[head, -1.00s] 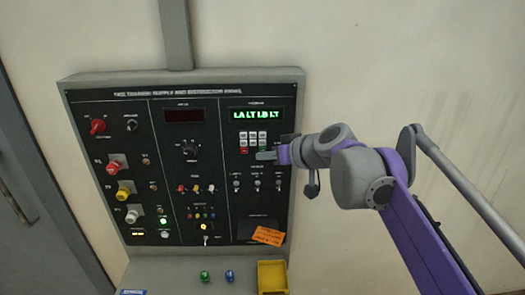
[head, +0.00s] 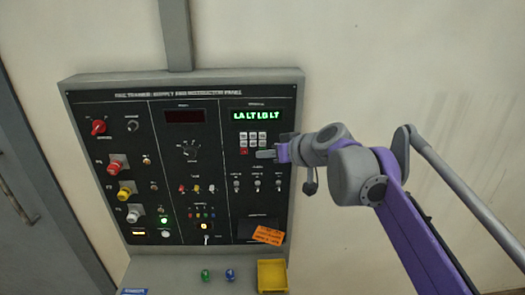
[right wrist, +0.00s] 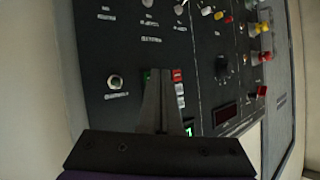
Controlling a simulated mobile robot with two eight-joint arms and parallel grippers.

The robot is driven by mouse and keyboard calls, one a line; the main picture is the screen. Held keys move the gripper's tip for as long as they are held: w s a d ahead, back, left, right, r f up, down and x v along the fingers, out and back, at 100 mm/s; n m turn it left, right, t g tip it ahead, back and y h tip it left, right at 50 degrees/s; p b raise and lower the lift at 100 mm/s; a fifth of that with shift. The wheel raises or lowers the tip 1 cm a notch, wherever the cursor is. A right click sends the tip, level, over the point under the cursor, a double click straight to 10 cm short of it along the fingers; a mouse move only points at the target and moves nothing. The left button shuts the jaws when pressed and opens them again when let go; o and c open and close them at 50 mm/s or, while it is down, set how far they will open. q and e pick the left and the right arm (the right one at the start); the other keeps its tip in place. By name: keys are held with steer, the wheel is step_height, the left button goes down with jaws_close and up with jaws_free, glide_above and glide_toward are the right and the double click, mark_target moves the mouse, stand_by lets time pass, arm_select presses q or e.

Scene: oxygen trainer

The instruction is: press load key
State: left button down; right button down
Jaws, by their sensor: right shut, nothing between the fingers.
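The keypad (head: 253,139) is a small block of white keys with a red and a green key, under the green-lit display (head: 257,115) reading "LA LT LB LT" at the panel's upper right. Key labels are too small to read. My right gripper (head: 262,154) is shut and empty, its tip at the keypad's lower right. Whether it touches a key I cannot tell. In the right wrist view the shut fingers (right wrist: 158,85) cover part of the keypad, with red and white keys (right wrist: 179,88) showing beside them. My left gripper is not in view.
The black panel (head: 165,215) carries knobs, toggles and a dark display (head: 184,116). An orange tag (head: 268,235) hangs at its lower right. A yellow bin (head: 272,276) and green (head: 205,275) and blue (head: 230,275) pieces are on the ledge below. The wall to the right is bare.

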steer(key=shift+w, duration=0.2)
steer(key=shift+s, duration=0.1)
stand_by(0.4)
steer(key=shift+s, duration=0.65)
steer(key=shift+s, duration=0.1)
steer(key=shift+s+p, duration=0.45)
steer(key=shift+s, duration=1.95)
steer(key=s+d+f+m+g+h, duration=0.1)
steer(key=s+d+f+h, duration=0.1)
steer(key=s+d+f, duration=0.3)
steer(key=s+d+f+m+g+h, duration=0.1)
steer(key=s+d+f+m+h, duration=0.1)
steer(key=s+f, duration=0.9)
steer(key=s+d+f+m+g+h, duration=0.1)
steer(key=s+d+f+g+h, duration=0.1)
steer(key=s+d+f, duration=0.5)
step_height(320, 180, down, 6)
steer(key=shift+s+d+f+m+h, duration=0.15)
steer(key=shift+s+d+m+h, duration=0.2)
steer(key=shift+s+h, duration=0.55)
